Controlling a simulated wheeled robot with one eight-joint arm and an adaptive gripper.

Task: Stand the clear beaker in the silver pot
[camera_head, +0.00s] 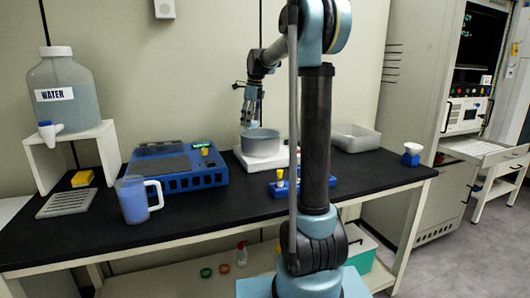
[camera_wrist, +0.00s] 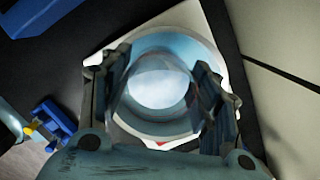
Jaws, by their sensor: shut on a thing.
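The silver pot (camera_head: 260,145) stands on a white square plate (camera_head: 238,160) towards the back of the black bench. My gripper (camera_head: 250,118) points down just above the pot's opening. In the wrist view, my gripper (camera_wrist: 160,95) is shut on the clear beaker (camera_wrist: 158,88), with one finger on each side of its round rim. The pot's wall (camera_wrist: 190,45) shows as a wider ring around the beaker. The beaker's base is hidden, so I cannot tell whether it touches the pot floor.
A blue device (camera_head: 175,168) and a blue-filled jug (camera_head: 135,198) stand to the left. A blue rack (camera_head: 285,188) lies in front of the pot, and a grey tub (camera_head: 355,137) stands to its right. A water container (camera_head: 65,90) sits on a white stand far left.

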